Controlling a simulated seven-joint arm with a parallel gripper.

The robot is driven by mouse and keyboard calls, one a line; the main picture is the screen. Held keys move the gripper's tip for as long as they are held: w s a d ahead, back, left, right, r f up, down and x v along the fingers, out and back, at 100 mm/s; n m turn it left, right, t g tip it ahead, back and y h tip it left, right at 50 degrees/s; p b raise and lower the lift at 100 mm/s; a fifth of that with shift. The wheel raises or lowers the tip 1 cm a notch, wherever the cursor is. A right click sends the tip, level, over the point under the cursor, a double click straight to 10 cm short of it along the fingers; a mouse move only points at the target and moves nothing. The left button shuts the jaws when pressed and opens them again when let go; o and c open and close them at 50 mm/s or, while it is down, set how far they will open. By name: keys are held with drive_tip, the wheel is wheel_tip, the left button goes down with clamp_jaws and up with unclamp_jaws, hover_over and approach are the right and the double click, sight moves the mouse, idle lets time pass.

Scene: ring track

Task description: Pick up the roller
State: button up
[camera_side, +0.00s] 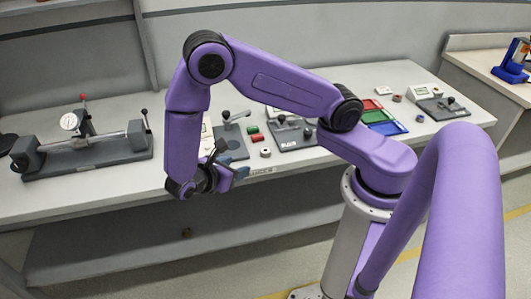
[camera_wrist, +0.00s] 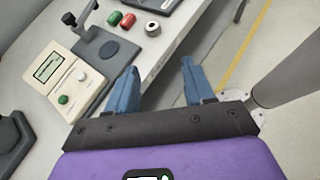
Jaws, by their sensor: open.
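My gripper (camera_side: 231,165) hangs over the front edge of the table in the side view. In the wrist view its two blue fingers (camera_wrist: 158,66) are apart with nothing between them. A small grey cylinder with a dark hole (camera_side: 265,152) stands near the table's front edge, right of my gripper; it also shows at the top of the wrist view (camera_wrist: 153,28), beyond the fingertips. It may be the roller, but I cannot tell for certain. A red piece (camera_side: 257,137) and a green piece (camera_side: 252,129) lie beside it.
A grey plate with an upright lever (camera_side: 232,145) is close behind my gripper. A cream instrument box (camera_wrist: 62,78) sits beside it. A gauge bench (camera_side: 85,155) stands at the left. Red, green and blue trays (camera_side: 388,128) lie farther right. The front left table strip is clear.

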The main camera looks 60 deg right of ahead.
wheel_tip(320, 180, down, 4)
drive_tip(key=w+d+r+n+h, duration=0.1)
drive_tip(key=h, duration=0.1)
approach(265, 150)
drive_tip(key=x, duration=0.3)
drive_tip(key=shift+s+f, duration=0.1)
drive_tip(key=shift+f, duration=0.15)
drive_tip(key=shift+x, duration=2.7)
drive_tip(key=shift+r, duration=0.25)
drive_tip(key=c, duration=0.9)
